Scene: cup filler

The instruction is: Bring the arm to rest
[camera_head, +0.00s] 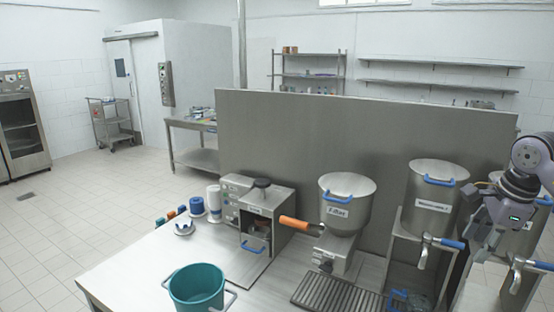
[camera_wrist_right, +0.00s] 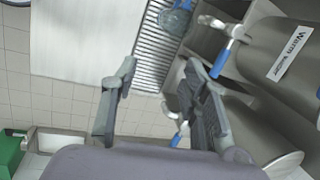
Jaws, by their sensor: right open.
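My right gripper (camera_head: 478,240) is at the right side of the head view, in front of the steel dispensers. In the right wrist view its two fingers (camera_wrist_right: 160,68) stand apart with nothing between them. A steel dispenser (camera_head: 432,205) with a blue lid handle and a blue tap lever stands left of the gripper. Another dispenser behind the gripper is partly hidden by my right arm (camera_head: 525,175). The right wrist view shows a dispenser labelled "Warm water" (camera_wrist_right: 290,50) and blue tap levers. My left arm is not in view.
A drip grate (camera_head: 335,298) lies before the hopper. A tall steel panel (camera_head: 300,150) stands behind. Open floor lies left.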

